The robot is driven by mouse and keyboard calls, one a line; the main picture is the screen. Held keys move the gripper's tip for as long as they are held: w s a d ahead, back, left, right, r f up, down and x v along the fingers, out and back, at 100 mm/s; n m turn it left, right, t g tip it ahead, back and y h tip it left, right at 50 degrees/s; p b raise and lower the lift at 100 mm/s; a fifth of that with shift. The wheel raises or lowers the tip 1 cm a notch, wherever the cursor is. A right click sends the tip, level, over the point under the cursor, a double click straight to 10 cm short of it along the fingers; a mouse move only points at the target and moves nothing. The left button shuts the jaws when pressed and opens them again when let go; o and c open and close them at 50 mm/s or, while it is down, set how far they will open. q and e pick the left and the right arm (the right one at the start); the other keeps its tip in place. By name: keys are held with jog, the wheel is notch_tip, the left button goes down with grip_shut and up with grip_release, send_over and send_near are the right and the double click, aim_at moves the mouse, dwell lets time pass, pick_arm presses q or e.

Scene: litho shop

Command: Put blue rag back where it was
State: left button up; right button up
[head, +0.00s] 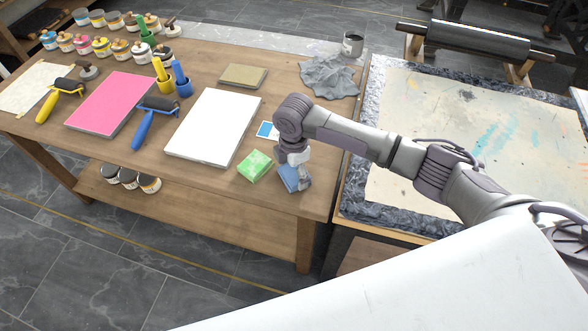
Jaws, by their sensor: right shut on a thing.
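The blue rag (287,179) is at the front right corner of the wooden table (210,205). My right gripper (299,178) points down there and is shut on the rag. The gripper partly covers the rag, and I cannot tell whether the rag touches the tabletop. A green rag or sponge-like block (255,166) lies just left of it, apart from it. My left gripper is not in view.
A white slab (213,125), a pink slab (110,102), rollers (155,118) and several ink jars (120,47) stand on the table. A grey crumpled cloth (330,76) lies at the back right. A stone press bed (450,130) adjoins on the right.

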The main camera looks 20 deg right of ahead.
aim_at(294, 171)
jog(key=shift+f, duration=0.1)
jog(key=o, duration=0.8)
notch_tip(294, 171, up, 12)
jog(key=shift+r, duration=0.15)
dwell(0.3)
